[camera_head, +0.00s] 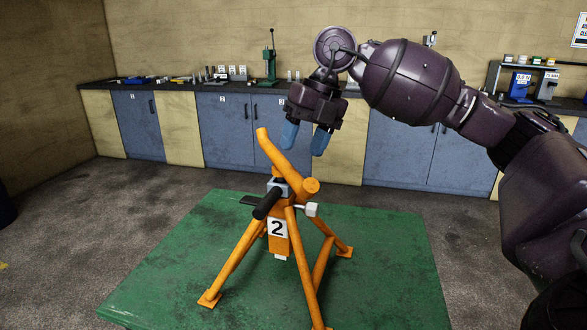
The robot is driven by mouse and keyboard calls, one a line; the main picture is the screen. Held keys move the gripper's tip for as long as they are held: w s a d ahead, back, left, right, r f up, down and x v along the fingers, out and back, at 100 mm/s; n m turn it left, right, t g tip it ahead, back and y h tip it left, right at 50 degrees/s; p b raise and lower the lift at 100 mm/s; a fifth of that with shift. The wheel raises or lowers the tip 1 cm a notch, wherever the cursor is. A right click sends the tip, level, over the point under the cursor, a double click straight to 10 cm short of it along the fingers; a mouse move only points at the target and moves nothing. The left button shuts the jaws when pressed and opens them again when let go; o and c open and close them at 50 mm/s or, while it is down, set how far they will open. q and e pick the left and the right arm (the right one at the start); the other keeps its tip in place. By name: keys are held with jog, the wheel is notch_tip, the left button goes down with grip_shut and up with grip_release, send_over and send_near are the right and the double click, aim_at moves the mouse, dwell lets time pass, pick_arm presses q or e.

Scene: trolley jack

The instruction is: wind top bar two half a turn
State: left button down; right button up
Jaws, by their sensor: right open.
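An orange stand marked with a white number 2 plate (277,228) stands on splayed legs on a green table (385,270). At its top an orange bar (270,148) slants up to the left, and an orange round end (311,185) faces me on the right. A black-gripped handle (266,204) sticks out toward me from a grey block (277,187). My right gripper (305,138) hangs above the stand with its two blue fingertips apart and nothing between them. It appears apart from the bar; the exact depth gap is hard to tell. My left gripper is not in view.
A dark workbench with blue cupboards (228,130) runs along the back wall, with a green press (269,62) and small tools on it. A shelf (492,78) with small boxes stands at the right. The green surface around the stand is clear.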

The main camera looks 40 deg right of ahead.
aim_at(294, 168)
jog(key=x, duration=0.5)
jog(key=shift+w+a+f, duration=0.1)
jog(key=shift+f, duration=0.2)
grip_shut()
